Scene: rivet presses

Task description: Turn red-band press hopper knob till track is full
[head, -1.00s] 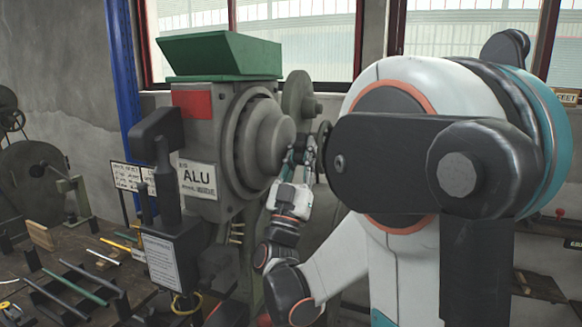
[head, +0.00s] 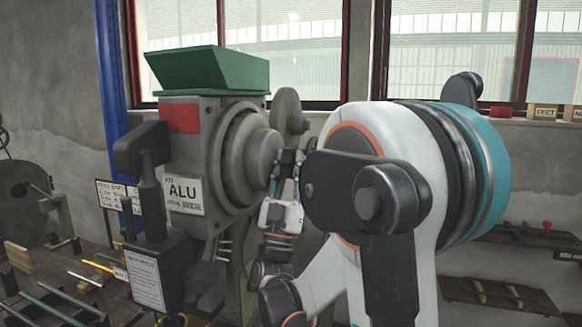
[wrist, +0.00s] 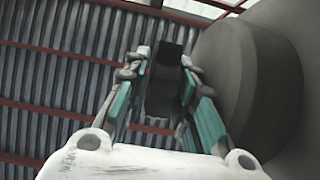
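The press with the red band (head: 180,118) stands left of centre in the head view, with a green hopper (head: 210,72) on top and an ALU plate (head: 184,192) on its front. My gripper (head: 287,163) is raised at the right side of its big round grey drum (head: 257,158). In the wrist view a dark knob (wrist: 165,85) fills the gap between the two fingertips, and my gripper (wrist: 165,68) looks shut on it. In the head view my fingers and arm hide the knob. I cannot make out the track or how full it is.
A dark lever head (head: 142,148) and a post with a white notice (head: 146,280) stand in front of the press. Several rods and tools lie on the bench at lower left. Another machine (head: 35,205) stands at far left. A shelf (head: 500,292) is at right.

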